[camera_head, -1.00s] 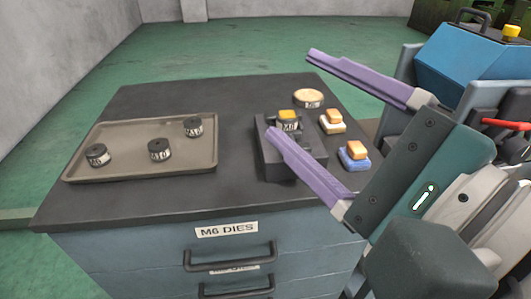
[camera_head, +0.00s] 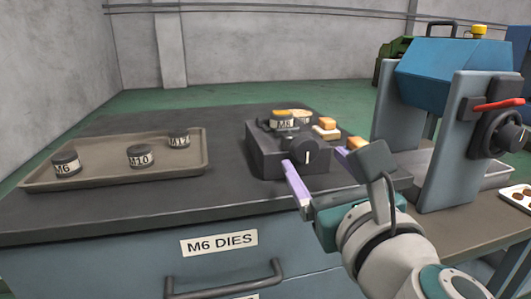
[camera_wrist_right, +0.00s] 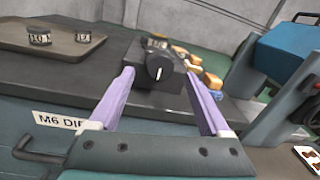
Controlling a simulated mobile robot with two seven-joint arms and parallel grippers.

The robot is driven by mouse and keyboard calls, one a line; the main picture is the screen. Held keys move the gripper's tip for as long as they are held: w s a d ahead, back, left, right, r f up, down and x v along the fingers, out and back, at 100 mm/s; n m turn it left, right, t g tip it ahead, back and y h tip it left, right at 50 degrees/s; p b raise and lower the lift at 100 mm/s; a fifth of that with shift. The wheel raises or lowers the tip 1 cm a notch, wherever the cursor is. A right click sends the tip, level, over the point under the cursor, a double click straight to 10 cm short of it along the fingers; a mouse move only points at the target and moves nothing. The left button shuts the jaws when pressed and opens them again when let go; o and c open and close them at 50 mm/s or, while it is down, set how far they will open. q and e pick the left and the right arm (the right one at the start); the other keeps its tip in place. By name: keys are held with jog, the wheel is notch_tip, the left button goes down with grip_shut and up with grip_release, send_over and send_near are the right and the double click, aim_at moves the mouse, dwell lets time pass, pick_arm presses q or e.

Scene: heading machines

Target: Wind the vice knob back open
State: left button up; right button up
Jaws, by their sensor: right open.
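The vice (camera_head: 265,155) is a dark block on the bench top, with a round dark knob (camera_head: 303,152) on its front. The knob has a white line that stands about upright. A die with a yellow top, its label looking like M8 (camera_head: 282,121), sits at the top of the vice. My right gripper (camera_head: 314,159) is open, its purple fingers in front of the vice. In the right wrist view the knob (camera_wrist_right: 160,68) shows between and beyond the fingertips, apart from both. My left gripper is not in view.
A tray (camera_head: 110,181) with labelled dies stands left on the bench. Orange-topped blocks (camera_head: 326,129) lie right of the vice. A blue machine (camera_head: 440,75) with a red lever (camera_head: 498,104) stands at the right. The bench top between tray and vice is clear.

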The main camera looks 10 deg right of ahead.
aim_at(307, 152)
jog(key=shift+w+d, duration=0.1)
jog(key=shift+w, duration=1.7)
grip_shut()
